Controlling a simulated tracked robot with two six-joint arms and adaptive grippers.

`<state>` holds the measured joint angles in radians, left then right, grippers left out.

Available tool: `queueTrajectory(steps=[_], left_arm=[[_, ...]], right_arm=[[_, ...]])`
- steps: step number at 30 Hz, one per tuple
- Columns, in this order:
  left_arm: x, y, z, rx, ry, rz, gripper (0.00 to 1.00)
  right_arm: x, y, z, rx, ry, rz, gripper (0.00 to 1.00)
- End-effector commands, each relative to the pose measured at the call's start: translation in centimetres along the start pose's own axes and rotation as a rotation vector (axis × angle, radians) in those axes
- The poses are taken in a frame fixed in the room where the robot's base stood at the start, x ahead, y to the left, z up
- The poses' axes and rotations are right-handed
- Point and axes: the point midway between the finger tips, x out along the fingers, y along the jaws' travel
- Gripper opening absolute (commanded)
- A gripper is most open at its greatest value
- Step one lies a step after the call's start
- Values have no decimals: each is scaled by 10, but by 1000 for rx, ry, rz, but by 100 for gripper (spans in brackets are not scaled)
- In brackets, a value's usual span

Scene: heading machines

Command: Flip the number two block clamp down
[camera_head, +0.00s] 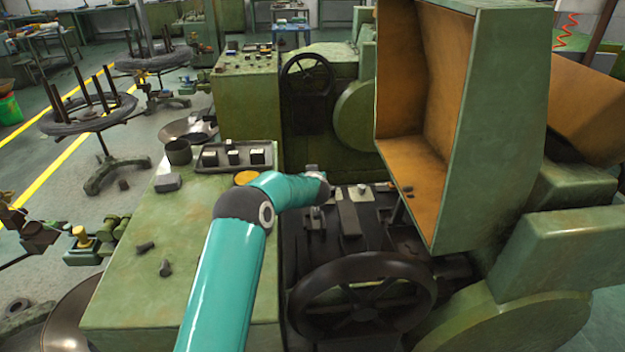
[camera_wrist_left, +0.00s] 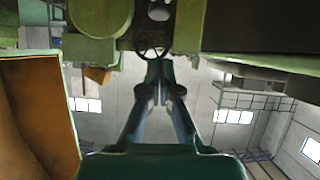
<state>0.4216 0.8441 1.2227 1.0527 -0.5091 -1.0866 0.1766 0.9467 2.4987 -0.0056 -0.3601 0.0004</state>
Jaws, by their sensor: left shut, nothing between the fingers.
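The heading machine's dark bed (camera_head: 335,250) lies between the green cabinet and the orange-lined guard. Small metal pieces sit on it: a dark upright piece (camera_head: 316,222) and a flat grey bar (camera_head: 348,218). I cannot tell which part is the number two block clamp, or its position. My left arm reaches over the cabinet, with its gripper end (camera_head: 316,178) above the back of the bed and partly hidden by the arm. In the left wrist view my left gripper (camera_wrist_left: 161,88) has its fingers close together, shut and empty. My right gripper is not in view.
A large dark handwheel (camera_head: 362,298) stands in front of the bed. The raised green guard (camera_head: 490,125) borders it on the right. The green cabinet top (camera_head: 150,255) on the left holds a button box (camera_head: 234,156), a cup (camera_head: 178,151) and small loose parts.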

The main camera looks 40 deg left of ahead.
Motion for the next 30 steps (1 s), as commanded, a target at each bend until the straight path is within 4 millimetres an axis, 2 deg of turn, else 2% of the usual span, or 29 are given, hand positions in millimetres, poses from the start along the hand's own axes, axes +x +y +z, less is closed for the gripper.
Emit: queueTrajectory(steps=[9, 15, 21, 30], left_arm=[[40, 1, -2, -1, 1, 0, 0], [60, 1, 19, 0, 1, 0, 0], [67, 1, 27, 0, 2, 1, 0], [68, 1, 28, 0, 1, 1, 0]], right_arm=[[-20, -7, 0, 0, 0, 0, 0], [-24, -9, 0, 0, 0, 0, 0], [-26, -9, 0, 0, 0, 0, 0], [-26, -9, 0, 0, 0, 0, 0]])
